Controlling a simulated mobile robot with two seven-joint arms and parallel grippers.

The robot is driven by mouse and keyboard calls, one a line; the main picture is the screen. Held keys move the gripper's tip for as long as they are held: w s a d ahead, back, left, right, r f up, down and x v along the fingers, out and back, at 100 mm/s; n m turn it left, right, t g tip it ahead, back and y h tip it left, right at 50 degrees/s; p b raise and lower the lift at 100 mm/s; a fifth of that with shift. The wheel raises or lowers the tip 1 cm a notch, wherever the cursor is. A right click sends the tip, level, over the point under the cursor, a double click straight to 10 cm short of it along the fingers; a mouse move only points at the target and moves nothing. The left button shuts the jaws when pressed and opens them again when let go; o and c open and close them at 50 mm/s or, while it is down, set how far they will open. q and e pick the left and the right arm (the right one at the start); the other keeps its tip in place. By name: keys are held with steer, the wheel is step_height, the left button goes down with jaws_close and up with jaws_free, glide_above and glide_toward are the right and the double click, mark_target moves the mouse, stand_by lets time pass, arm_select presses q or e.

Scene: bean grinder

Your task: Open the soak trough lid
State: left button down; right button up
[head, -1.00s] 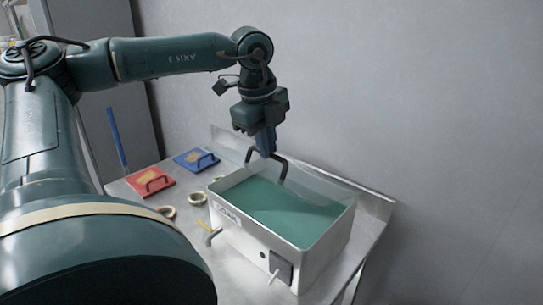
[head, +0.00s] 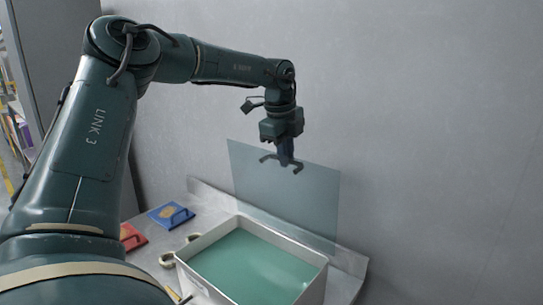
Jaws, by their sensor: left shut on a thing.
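The soak trough (head: 189,277) is a white box of green liquid on the metal bench. Its clear lid (head: 300,207) stands upright along the trough's back side, near the wall. My left gripper (head: 284,161) is above the back of the trough, shut on the dark lid handle (head: 297,166) near the lid's upper part. The trough's top is uncovered. My right gripper is not in view.
A grey wall (head: 430,130) rises behind.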

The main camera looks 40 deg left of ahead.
arm_select(q)
steer(key=w, duration=0.2)
steer(key=w+f, duration=0.1)
steer(key=w+f+p, duration=0.1)
steer(key=w, duration=0.1)
steer(key=shift+w+a, duration=0.3)
steer(key=shift+a, duration=0.05)
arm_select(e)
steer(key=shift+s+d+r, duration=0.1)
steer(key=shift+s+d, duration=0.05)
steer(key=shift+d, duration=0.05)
